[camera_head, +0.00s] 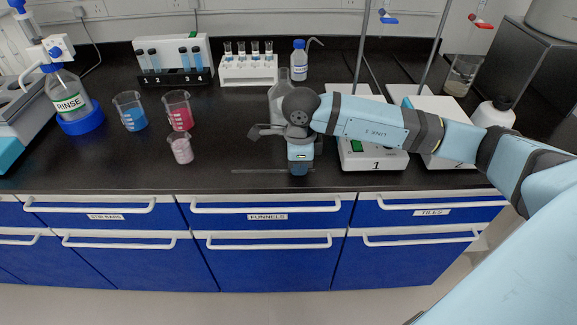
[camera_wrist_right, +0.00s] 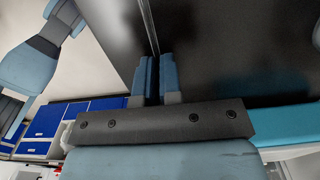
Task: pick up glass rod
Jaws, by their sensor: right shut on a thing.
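The glass rod (camera_head: 255,171) is a thin, nearly clear line lying crosswise near the front edge of the black bench in the head view. My right gripper (camera_head: 300,170) points down at the rod's right part and is shut on it. In the right wrist view the rod (camera_wrist_right: 149,22) runs up and away from between the two blue fingers of my right gripper (camera_wrist_right: 154,72). I cannot tell whether the rod touches the bench or is just above it. My left gripper is not in view.
Behind my right arm stand a clear bottle (camera_head: 281,80) and hotplate 1 (camera_head: 372,160). Left are a small pink beaker (camera_head: 182,150), a red beaker (camera_head: 179,112) and a blue beaker (camera_head: 131,113). A white tube rack (camera_head: 248,73) stands behind. The front left bench is clear.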

